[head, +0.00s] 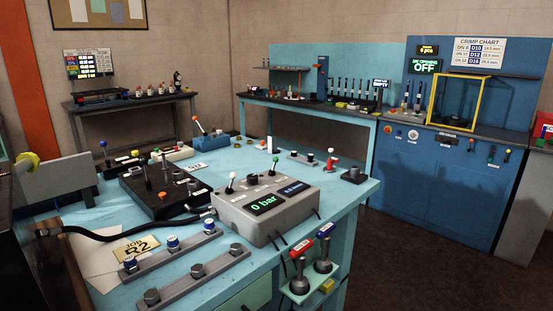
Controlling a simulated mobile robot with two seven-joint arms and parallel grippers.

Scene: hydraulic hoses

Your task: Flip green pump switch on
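A grey control box (270,212) stands on the light blue workbench, near the middle of the head view. A small lever with a green ball tip (275,163) stands on the box's back right; it looks nearly upright. A lever with a white ball tip (231,178) stands at the box's left. A display on the box's front reads "0 bar" (265,204) in green, with a smaller blue display (294,188) to its right. Neither of my grippers shows, and nothing touches the green lever.
A black hose (125,235) lies left of the box, near a "JOB R2" card (136,248). Grey rails (190,262) with capped fittings lie in front. A black fixture (160,192) stands behind left.

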